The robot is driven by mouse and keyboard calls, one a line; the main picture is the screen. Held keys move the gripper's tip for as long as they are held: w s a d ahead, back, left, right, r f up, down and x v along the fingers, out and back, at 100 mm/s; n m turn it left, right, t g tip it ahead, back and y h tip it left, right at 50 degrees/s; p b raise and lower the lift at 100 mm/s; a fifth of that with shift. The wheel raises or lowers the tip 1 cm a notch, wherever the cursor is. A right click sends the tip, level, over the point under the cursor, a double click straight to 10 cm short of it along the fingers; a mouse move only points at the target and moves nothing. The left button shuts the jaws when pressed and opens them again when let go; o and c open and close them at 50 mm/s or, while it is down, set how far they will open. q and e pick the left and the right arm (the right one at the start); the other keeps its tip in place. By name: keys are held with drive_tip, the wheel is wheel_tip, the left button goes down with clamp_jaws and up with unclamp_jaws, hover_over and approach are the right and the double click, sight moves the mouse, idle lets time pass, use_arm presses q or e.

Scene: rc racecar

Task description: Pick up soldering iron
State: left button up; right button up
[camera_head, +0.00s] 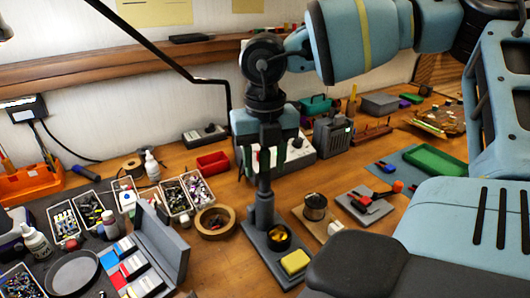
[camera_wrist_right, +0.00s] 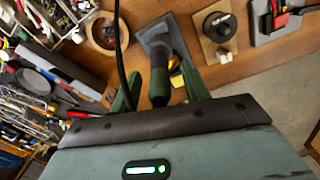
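The soldering iron (camera_head: 266,165) stands upright in its grey holder (camera_head: 264,215), with a yellow sponge (camera_head: 296,262) on the base. In the right wrist view the iron's dark green handle (camera_wrist_right: 160,82) points toward me, and the holder (camera_wrist_right: 160,38) lies beyond it. My right gripper (camera_head: 268,150) points down over the iron from above. Its two green fingers, midway (camera_wrist_right: 160,90) in the wrist view, are spread on either side of the handle, with visible gaps on both sides. My left gripper is not in view.
A tape roll (camera_head: 215,222) and parts trays (camera_head: 175,196) lie left of the holder. A solder spool (camera_head: 315,207) stands to its right. A soldering station (camera_head: 285,155) sits behind. A thin black cable or rod (camera_wrist_right: 118,50) passes near the gripper's left finger.

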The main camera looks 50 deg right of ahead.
clamp_jaws()
drive_tip(key=shift+r, duration=0.15)
wheel_tip(320, 180, up, 18)
idle(0.8)
